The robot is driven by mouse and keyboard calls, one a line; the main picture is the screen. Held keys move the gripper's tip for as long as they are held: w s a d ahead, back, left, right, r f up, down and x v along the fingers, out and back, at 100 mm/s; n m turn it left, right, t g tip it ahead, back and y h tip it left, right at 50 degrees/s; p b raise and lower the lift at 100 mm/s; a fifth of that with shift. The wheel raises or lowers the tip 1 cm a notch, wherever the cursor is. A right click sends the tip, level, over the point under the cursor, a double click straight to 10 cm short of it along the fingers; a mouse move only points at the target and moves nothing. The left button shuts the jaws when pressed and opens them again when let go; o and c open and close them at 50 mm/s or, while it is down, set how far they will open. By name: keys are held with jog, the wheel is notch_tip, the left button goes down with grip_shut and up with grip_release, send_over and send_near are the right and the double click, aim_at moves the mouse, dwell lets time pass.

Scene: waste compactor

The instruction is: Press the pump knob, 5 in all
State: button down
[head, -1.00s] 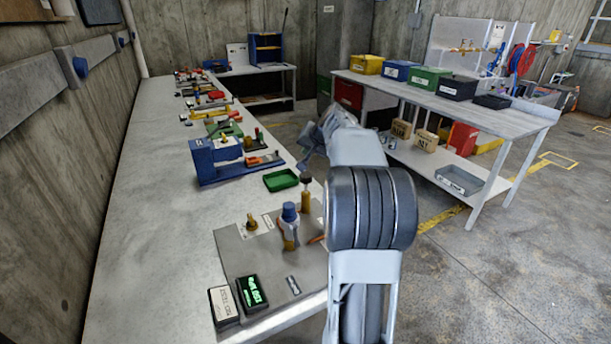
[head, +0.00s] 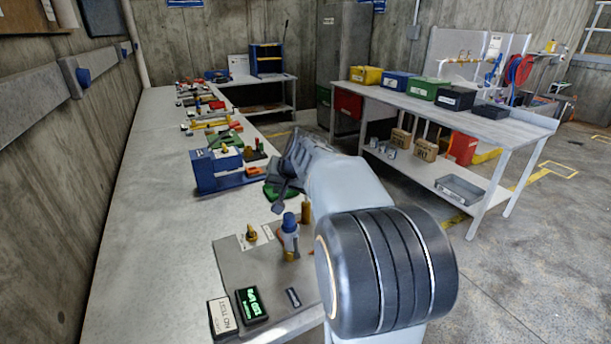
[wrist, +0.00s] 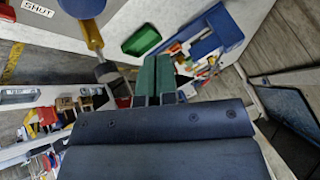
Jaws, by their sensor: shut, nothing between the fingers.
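A grey panel (head: 262,272) lies on the long bench. On it stand a white-bodied fitting with a blue cap (head: 290,219) and an upright yellow post (head: 306,212) to its right. The post's top is hidden by my arm in the head view. In the wrist view a dark round knob (wrist: 107,72) on a yellow stem (wrist: 92,36) lies just left of my fingers, seemingly apart from them. Which part is the pump knob is not marked. My gripper (wrist: 157,62) is shut and empty, pointing down beside the post. It also shows in the head view (head: 278,207).
A brass valve (head: 251,233) and a lit green display (head: 252,304) sit on the panel. A white-labelled box (head: 223,317) is beside it. A green tray (head: 272,192) and a blue device (head: 217,170) stand behind. The bench's left side is clear.

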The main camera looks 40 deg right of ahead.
jog(key=s+a+f+n+g, duration=0.2)
jog(key=s+a+f+n, duration=0.1)
jog(key=s+a, duration=0.4)
jog(key=s+a+f+n+g, duration=0.1)
jog(key=s+a+f+n, duration=0.2)
jog(key=s, duration=1)
jog(key=a+f, duration=0.3)
jog(key=a, duration=0.2)
jog(key=shift+f+n+g+h, duration=0.3)
jog(key=shift+g+h, duration=0.1)
